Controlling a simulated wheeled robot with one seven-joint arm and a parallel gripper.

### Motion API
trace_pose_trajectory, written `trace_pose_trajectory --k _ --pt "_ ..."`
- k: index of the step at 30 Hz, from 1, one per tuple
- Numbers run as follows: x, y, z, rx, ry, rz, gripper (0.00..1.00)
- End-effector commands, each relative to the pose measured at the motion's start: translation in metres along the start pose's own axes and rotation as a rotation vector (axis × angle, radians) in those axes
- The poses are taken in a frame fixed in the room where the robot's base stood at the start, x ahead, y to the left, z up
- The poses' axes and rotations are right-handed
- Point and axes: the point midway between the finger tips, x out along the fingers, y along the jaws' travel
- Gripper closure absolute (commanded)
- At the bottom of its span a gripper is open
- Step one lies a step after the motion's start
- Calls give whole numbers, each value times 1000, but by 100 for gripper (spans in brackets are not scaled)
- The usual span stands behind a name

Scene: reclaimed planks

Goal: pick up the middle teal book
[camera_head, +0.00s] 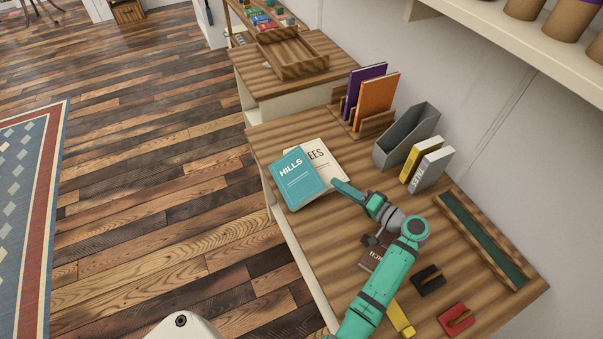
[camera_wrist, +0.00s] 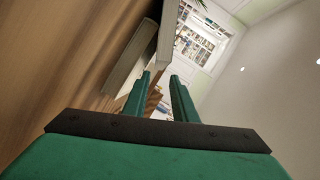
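The teal book (camera_head: 297,180), with HILLS on its cover, lies flat on the wooden desk, partly over a cream book (camera_head: 322,155). It is the only teal book I can make out. My gripper (camera_head: 338,186) is just right of the teal book, low over the desk, its fingers pointing toward the books. In the wrist view my gripper (camera_wrist: 158,80) has its two fingers apart with nothing clearly between them. Pale book edges (camera_wrist: 130,65) show just beyond the left finger; which book they belong to I cannot tell.
A grey file holder (camera_head: 408,137), upright yellow (camera_head: 419,157) and white (camera_head: 432,167) books, and a rack with purple and orange (camera_head: 377,102) books stand along the wall. A dark book (camera_head: 373,257) lies under my arm. The desk's left edge is close to the teal book.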

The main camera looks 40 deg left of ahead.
Motion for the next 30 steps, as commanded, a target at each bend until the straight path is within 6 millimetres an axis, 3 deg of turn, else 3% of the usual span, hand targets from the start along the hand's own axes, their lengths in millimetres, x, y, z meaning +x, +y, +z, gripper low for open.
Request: trace_pose_trajectory --k 7,14,24,30 --pt "38 -1 1 0 -3 -1 75" --pt "52 -1 1 -1 -3 -1 75" --pt "88 0 0 1 6 3 75" --pt "95 0 1 1 5 2 75"
